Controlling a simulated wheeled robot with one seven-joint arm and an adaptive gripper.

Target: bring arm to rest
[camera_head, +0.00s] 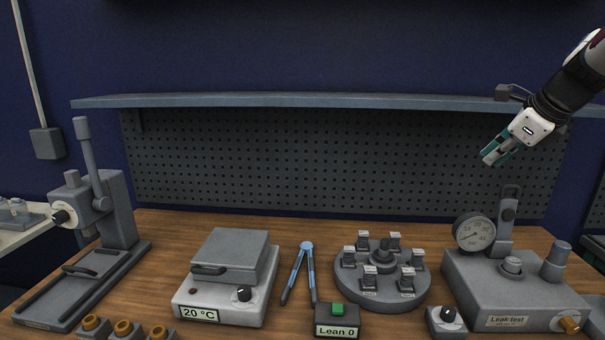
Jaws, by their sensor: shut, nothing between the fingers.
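My gripper (492,156) is at the upper right, at the end of my arm, which reaches in from the right edge. Its teal fingers are shut with nothing between them. They point down and to the left, in front of the pegboard and below the shelf's level. The gripper is above the bench, over the leak-test unit, and appears to touch nothing.
On the wooden bench (160,227) stand a lever press (118,205), a hot plate (220,300), blue-handled pliers (307,247), a round carousel (350,283) and the leak-test unit (470,275) with its gauge. The shelf (300,100) runs along the pegboard (300,160).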

